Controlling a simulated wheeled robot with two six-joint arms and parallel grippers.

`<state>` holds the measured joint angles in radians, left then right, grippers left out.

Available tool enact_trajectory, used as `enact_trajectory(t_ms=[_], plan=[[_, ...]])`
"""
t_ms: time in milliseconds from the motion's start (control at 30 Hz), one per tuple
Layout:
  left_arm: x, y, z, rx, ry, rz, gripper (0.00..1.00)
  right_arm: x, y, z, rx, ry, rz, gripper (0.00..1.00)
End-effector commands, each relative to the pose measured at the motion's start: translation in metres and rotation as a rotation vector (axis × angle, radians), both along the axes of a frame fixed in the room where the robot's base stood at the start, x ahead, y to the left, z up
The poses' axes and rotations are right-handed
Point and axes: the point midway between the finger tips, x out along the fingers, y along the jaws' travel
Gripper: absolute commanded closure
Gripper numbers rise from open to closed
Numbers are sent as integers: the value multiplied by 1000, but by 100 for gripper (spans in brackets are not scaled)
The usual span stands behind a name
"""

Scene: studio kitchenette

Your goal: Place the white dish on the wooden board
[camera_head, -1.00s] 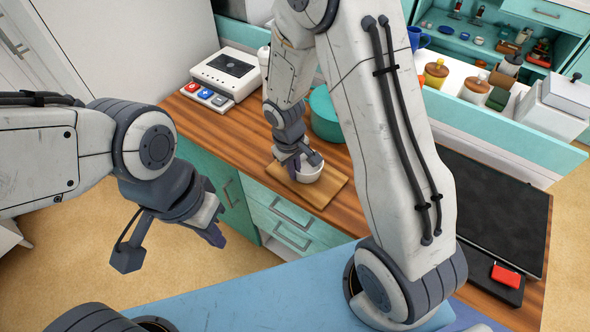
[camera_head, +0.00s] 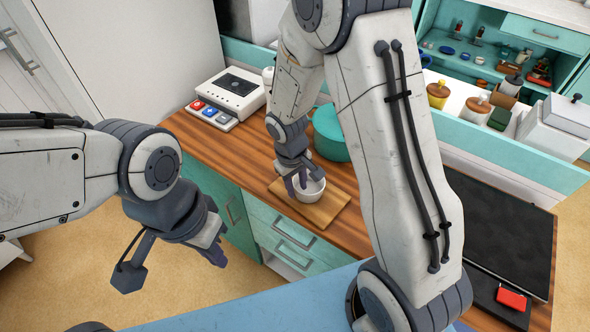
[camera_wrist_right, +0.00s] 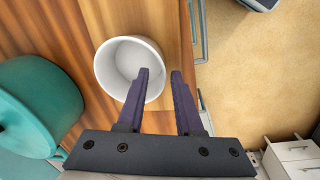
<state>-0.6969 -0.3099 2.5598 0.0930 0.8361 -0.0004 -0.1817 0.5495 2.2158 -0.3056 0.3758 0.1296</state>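The white dish (camera_head: 312,193) sits upright on the wooden board (camera_head: 326,213) on the counter. In the right wrist view the dish (camera_wrist_right: 116,65) is empty and seen from above. My right gripper (camera_head: 302,184) is low at the dish. In the right wrist view the gripper (camera_wrist_right: 160,74) has one finger over the dish's inside and one outside its rim, with gaps beside the wall. My left gripper (camera_head: 172,268) is open and empty over the floor, left of the counter.
A teal pot (camera_head: 331,134) stands just behind the board. A white appliance with coloured buttons (camera_head: 233,95) is at the counter's back left. A dark cooktop (camera_head: 500,220) lies to the right. Drawers (camera_head: 290,237) are below the board.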

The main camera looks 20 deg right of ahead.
Motion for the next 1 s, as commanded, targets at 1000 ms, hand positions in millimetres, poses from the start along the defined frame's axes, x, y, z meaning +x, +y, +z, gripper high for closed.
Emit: enact_trajectory(t_ms=[1000], plan=[[0,0,4,0,0,0,100,-163,96,164,148,16,244,65]])
